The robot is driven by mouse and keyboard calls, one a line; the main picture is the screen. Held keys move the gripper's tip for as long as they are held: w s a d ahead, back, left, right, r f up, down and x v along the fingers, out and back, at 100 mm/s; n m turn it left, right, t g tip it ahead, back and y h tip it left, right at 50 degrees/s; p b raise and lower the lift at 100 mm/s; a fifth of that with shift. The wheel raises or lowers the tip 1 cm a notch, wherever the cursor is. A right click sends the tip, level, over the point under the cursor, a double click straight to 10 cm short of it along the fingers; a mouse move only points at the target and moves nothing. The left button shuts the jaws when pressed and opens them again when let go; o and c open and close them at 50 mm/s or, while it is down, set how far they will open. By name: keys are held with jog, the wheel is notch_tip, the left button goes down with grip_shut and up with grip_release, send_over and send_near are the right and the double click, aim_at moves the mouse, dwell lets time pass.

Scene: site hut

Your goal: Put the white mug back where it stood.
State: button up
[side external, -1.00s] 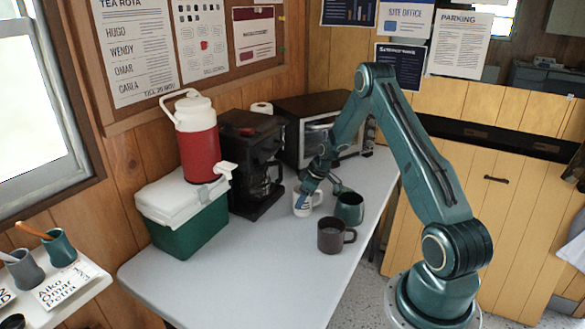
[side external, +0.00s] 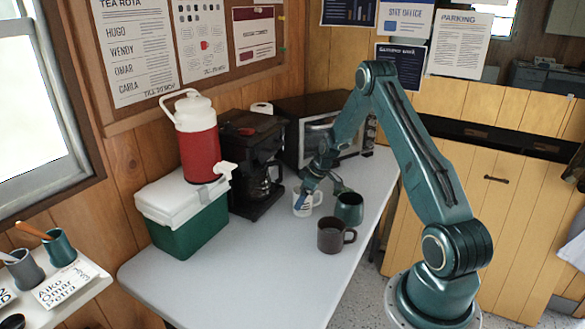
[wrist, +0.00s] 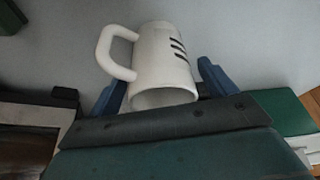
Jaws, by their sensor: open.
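The white mug (side external: 302,204) stands upright on the grey-white table (side external: 235,285), in front of the coffee maker. It has dark marks on its side; in the wrist view the white mug (wrist: 162,62) shows its handle pointing left. My gripper (side external: 323,184) is low over the mug, and its jaws are open. In the wrist view the blue fingers of my gripper (wrist: 160,88) lie on either side of the mug, with gaps visible. The side external view partly hides the mug behind a finger.
A teal mug (side external: 349,208) stands close to the right of the white mug, and a dark brown mug (side external: 331,236) stands in front. The coffee maker (side external: 252,165), microwave (side external: 300,125) and green cooler (side external: 188,228) line the back. The table's front left is clear.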

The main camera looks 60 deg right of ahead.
jog(key=v, duration=1.1)
jog(key=shift+r, duration=0.25)
jog(key=s+a+r, duration=0.2)
jog(key=a+r, duration=0.7)
jog(key=a, duration=0.2)
jog(key=s+a+r, duration=0.2)
jog(key=a+r, duration=0.8)
jog(key=s+a+r+m, duration=0.1)
jog(key=s+a, duration=0.5)
jog(key=s, duration=0.2)
jog(key=s+a+r+t, duration=0.1)
jog(key=s+a+r, duration=0.1)
jog(key=s+a, duration=0.4)
jog(key=shift+s+a+m, duration=0.4)
jog(key=shift+s, duration=1.4)
